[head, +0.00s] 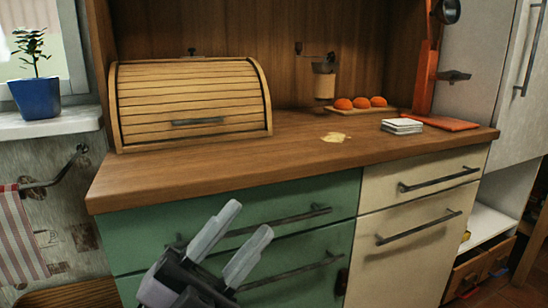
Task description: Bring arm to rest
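My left gripper (232,238) shows at the bottom of the head view, in front of the green drawers (200,218) and below the counter edge. Its two pale fingers are parallel and spread apart, with nothing between them. My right gripper is not in view.
A blue potted plant (37,97) stands on the left sill. A drawer (478,275) is open at lower right.

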